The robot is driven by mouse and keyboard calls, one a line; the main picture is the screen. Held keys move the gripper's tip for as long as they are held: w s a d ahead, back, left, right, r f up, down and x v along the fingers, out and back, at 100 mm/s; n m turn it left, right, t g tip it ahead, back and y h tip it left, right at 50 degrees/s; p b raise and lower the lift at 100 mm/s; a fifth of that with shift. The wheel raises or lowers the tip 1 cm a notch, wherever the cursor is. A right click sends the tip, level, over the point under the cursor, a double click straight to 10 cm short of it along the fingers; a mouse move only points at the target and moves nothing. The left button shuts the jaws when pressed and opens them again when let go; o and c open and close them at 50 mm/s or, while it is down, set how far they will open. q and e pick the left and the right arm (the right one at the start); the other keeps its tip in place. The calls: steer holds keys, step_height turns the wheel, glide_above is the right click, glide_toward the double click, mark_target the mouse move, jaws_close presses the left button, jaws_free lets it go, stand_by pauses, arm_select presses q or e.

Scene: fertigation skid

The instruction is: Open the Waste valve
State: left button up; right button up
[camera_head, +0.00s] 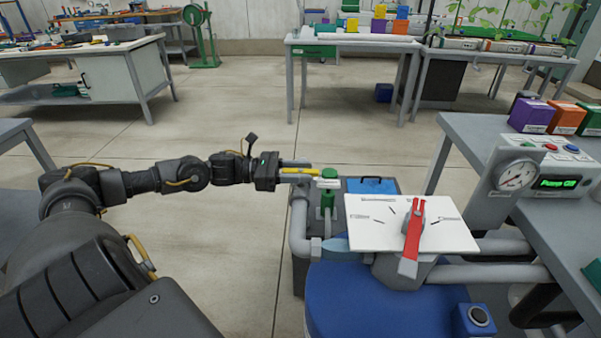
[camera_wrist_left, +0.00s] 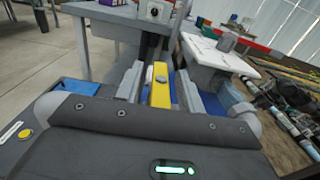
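A yellow lever (camera_head: 300,177) extends left from a small green valve (camera_head: 327,199) on grey pipework. A small white label (camera_head: 328,183) on the valve is too small to read, so I cannot confirm that it is the Waste valve. My left gripper (camera_head: 297,170) is at the lever from the left. In the left wrist view, the yellow lever (camera_wrist_left: 160,86) lies between the two grey fingers of my left gripper (camera_wrist_left: 160,88), with narrow gaps visible beside it. The fingers look open around it. My right gripper is not in view.
A white panel (camera_head: 375,232) with a red handle (camera_head: 413,232) stands right of the valve, above a blue tank (camera_head: 350,300). A gauge (camera_head: 516,175) and a box with a green display (camera_head: 557,183) are farther right. A blue-topped container (camera_head: 373,186) is behind.

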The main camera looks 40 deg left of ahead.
arm_select(q)
steer(key=shift+d, duration=0.1)
